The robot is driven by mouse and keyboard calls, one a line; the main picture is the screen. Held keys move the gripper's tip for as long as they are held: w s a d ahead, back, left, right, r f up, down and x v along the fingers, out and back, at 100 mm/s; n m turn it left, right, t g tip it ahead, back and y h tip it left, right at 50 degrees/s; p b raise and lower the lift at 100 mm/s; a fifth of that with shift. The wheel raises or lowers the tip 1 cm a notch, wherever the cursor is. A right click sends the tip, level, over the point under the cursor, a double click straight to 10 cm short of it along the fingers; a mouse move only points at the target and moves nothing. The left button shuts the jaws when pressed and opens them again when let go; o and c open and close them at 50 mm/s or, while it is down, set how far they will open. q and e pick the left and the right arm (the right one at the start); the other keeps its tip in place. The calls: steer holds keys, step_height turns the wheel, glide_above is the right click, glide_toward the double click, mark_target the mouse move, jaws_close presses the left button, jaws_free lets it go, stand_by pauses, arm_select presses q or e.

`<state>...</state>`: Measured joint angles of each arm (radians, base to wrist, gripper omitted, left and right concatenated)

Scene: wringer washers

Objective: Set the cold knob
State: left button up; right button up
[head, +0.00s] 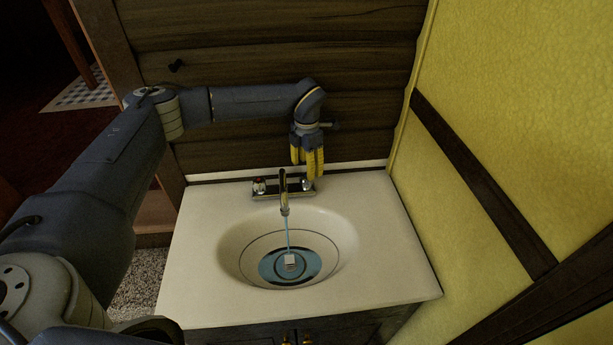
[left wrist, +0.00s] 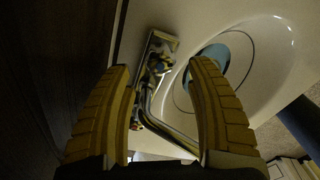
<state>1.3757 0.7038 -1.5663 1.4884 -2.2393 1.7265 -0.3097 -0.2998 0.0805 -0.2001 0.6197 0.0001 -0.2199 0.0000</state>
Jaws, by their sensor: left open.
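A chrome faucet (head: 284,194) stands at the back of the white sink, with a thin stream of water falling from its spout. Its left knob (head: 259,186) carries a red mark. The cold knob, at the faucet's right end, is mostly hidden by my gripper in the head view; in the left wrist view the cold knob (left wrist: 158,65) shows between the fingertips. My left gripper (head: 307,168) points down over that end, its yellow fingers open. The fingers also show in the left wrist view (left wrist: 160,68), spread on either side of the knob. I cannot tell whether they touch it.
The round basin (head: 341,238) holds blue water around the drain (head: 290,261). A dark wood wall (head: 240,148) rises close behind the faucet. A yellow wall (head: 500,110) bounds the right side. The front and right counter (head: 395,270) is clear.

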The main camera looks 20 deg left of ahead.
mark_target(306, 175)
arm_select(q)
steer(key=shift+r, duration=2.75)
